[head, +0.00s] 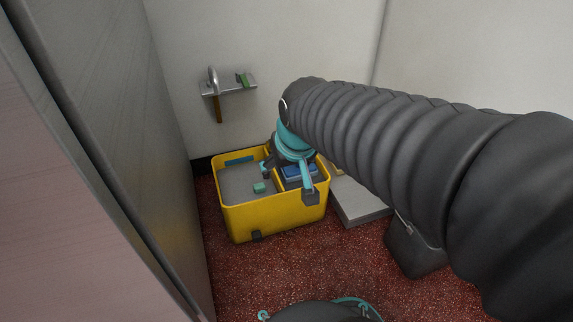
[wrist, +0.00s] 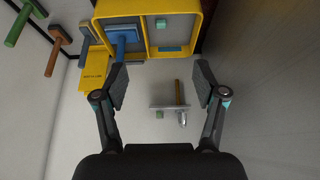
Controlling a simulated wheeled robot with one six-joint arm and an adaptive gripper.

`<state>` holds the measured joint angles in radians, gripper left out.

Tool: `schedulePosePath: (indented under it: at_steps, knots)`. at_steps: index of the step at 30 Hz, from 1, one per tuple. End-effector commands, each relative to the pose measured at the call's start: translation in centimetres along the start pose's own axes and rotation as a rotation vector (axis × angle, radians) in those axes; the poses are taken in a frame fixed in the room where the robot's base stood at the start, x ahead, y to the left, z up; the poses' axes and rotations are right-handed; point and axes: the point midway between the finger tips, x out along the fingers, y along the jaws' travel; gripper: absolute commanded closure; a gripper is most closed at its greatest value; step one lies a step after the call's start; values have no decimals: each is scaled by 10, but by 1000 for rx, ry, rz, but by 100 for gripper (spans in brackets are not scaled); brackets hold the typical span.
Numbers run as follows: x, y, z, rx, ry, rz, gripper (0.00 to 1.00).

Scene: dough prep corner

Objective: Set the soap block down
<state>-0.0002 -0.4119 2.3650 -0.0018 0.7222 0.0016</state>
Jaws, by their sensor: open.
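A small teal-green block (head: 260,187), which looks like the soap block, lies in the larger left compartment of the yellow bin (head: 268,215). The block also shows in the wrist view (wrist: 160,23), apart from my fingers. My gripper (head: 288,182) is over the right part of the bin. In the wrist view my gripper (wrist: 160,83) has its fingers spread wide with nothing between them. A second, green block (head: 243,79) sits on the small wall shelf (head: 229,88). I cannot tell for certain which block is the soap.
A blue tool (head: 298,172) lies in the bin's right compartment, partly hidden by my gripper. A flat grey box (head: 360,205) stands right of the bin. The shelf holds a metal hook and a brown handle (head: 218,110). Red floor in front is clear.

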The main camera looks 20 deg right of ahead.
Motion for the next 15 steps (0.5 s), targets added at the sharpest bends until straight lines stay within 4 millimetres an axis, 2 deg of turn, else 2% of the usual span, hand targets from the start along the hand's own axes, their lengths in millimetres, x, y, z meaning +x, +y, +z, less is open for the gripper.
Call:
schedulePosePath:
  at_steps: [1,6,10,15]
  knots:
    - [-13,0,13,0,11,0,29]
    - [-42,0,53,0,21,-1,29]
    - [-54,0,75,0,25,-1,29]
    - [-60,0,88,0,26,-1,29]
